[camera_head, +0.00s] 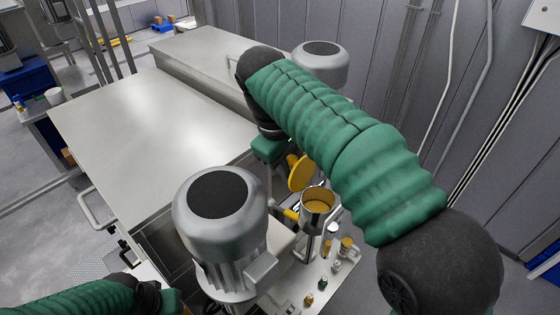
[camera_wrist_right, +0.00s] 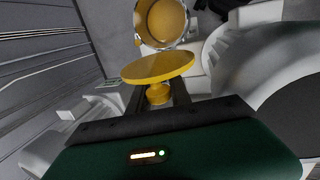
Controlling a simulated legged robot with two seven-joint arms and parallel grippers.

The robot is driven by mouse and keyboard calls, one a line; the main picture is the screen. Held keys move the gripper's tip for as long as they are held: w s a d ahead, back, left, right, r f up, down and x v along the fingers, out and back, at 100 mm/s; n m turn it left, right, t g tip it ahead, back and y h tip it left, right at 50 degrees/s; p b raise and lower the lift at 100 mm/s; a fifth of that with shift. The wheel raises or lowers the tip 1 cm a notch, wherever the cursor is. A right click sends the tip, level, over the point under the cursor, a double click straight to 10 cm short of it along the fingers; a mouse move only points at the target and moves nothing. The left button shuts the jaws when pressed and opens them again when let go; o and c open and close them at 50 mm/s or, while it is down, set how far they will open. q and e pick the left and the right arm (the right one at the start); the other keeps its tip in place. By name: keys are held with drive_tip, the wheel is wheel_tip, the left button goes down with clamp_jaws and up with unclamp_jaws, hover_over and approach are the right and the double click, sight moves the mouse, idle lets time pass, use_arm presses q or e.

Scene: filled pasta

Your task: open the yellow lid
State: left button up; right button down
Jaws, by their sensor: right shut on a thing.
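The yellow lid (camera_head: 302,173) is a round disc standing steeply tilted beside the metal pipe mouth (camera_head: 318,195), clear of its opening. The open mouth shows a yellow inside. In the right wrist view the lid (camera_wrist_right: 158,66) is seen nearly edge-on, with the round yellow opening (camera_wrist_right: 163,20) beyond it. My right gripper (camera_wrist_right: 158,96) is shut on the lid's yellow knob, one finger on each side. In the head view its green body (camera_head: 270,149) is beside the lid. My left gripper (camera_head: 170,301) is at the bottom edge, its fingers out of sight.
A large grey motor (camera_head: 222,215) with a black top stands just left of the pipe mouth. A second motor (camera_head: 320,62) is behind my right arm. Small valves and fittings (camera_head: 335,265) sit below the mouth. The wide metal table top (camera_head: 140,125) is bare.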

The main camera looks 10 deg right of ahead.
drive_tip(key=shift+w+a+f+g+h, duration=0.15)
drive_tip(key=shift+f+g+h, duration=0.15)
drive_tip(key=shift+g, duration=0.2)
drive_tip(key=c, duration=1.2)
unclamp_jaws()
